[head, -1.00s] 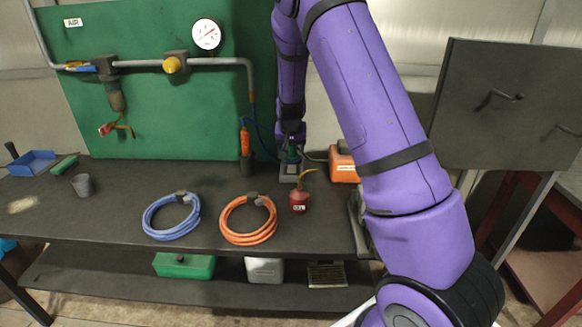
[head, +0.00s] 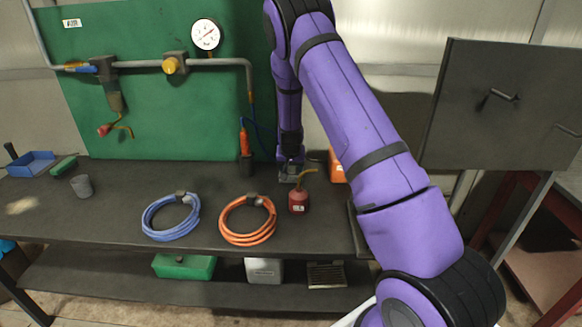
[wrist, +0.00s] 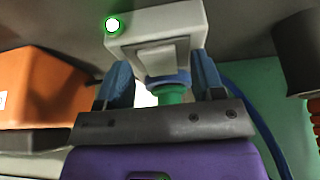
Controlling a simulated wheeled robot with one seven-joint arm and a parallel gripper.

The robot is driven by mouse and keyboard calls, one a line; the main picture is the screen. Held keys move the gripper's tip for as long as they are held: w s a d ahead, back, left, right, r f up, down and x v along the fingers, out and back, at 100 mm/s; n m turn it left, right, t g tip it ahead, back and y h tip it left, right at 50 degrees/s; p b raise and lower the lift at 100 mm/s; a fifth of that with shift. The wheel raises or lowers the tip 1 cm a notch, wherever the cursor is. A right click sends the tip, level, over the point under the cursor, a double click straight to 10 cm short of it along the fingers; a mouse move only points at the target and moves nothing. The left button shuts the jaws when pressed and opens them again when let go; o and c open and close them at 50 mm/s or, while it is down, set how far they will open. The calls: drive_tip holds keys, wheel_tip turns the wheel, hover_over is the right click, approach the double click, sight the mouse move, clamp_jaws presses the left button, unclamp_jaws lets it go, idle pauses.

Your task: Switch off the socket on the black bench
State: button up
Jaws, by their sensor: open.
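The socket is a light grey box on the black bench (head: 110,215). In the head view the socket (head: 286,179) shows only in part below my gripper (head: 290,163). In the wrist view the socket (wrist: 155,35) fills the upper middle, with a lit green lamp (wrist: 113,25) and a flat grey rocker switch (wrist: 156,56). A round blue-and-green plug (wrist: 170,90) sits at its edge. My gripper (wrist: 160,72) is open, its blue fingers on either side of the plug and close to the socket's face. I cannot tell whether they touch it.
An orange box (head: 337,165) stands just right of the socket. A red oil can (head: 299,201) stands close in front. Orange (head: 248,220) and blue (head: 171,217) hose coils lie left. An orange-handled tool (head: 244,142) stands behind left.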

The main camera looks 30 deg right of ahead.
sight(291, 172)
drive_tip(key=c, duration=0.9)
drive_tip(key=shift+w+d+r+g+y, duration=0.1)
drive_tip(key=shift+w+g+y, duration=0.05)
drive_tip(key=shift+g+y, duration=0.4)
drive_tip(key=shift+w+d+g+y, duration=0.15)
drive_tip(key=shift+g+y, duration=0.2)
drive_tip(key=shift+g, duration=0.3)
drive_tip(key=shift+c, duration=0.2)
drive_tip(key=o, duration=0.9)
drive_tip(key=shift+o, duration=0.2)
drive_tip(key=shift+r, duration=0.1)
wheel_tip(291, 172, up, 11)
drive_tip(key=s, duration=0.1)
drive_tip(key=shift+a+f, duration=0.2)
drive_tip(key=shift+a, duration=0.25)
drive_tip(key=shift+s, duration=0.1)
